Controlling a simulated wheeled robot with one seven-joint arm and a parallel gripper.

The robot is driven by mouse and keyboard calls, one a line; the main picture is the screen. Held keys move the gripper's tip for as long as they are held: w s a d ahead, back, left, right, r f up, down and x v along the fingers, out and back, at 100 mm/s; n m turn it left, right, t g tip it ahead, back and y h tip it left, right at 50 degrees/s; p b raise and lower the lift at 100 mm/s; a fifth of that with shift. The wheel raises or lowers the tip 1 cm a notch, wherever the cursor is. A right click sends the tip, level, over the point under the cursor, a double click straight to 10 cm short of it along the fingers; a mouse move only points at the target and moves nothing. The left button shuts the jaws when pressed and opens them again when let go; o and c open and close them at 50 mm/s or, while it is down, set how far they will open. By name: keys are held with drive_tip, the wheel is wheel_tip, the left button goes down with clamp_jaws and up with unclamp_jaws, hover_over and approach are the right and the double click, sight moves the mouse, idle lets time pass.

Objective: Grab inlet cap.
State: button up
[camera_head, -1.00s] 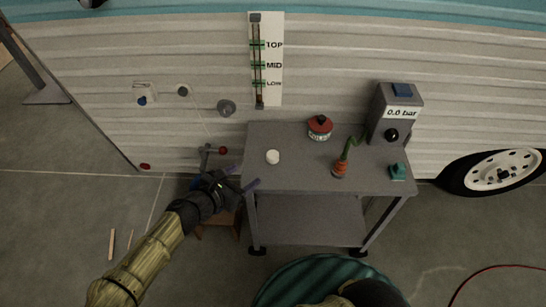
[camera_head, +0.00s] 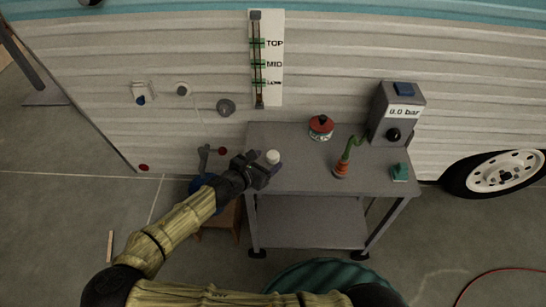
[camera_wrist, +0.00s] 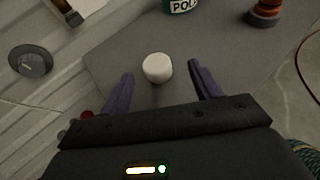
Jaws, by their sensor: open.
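A small white round cap (camera_head: 273,156), which looks like the inlet cap, sits near the left end of the grey cart top (camera_head: 300,177). My gripper (camera_head: 263,167) is at the cart's left edge, close to the cap. In the wrist view the white cap (camera_wrist: 157,68) appears in the gap between the two purple fingers of my gripper (camera_wrist: 162,76), with space on both sides. The fingers are spread and hold nothing. I cannot tell how far above the cart top they are.
The camper wall (camera_head: 330,60) stands behind, with a round grey fitting (camera_head: 226,107). A teal ribbed object (camera_head: 318,276) is in front.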

sight(271, 156)
drive_tip(key=x, duration=0.2)
drive_tip(key=b+x, duration=0.1)
drive_tip(key=x, duration=0.2)
drive_tip(key=shift+w+a+f, duration=0.15)
drive_tip(key=shift+w, duration=0.15)
drive_tip(key=shift+c, duration=0.2)
drive_tip(key=c, duration=1)
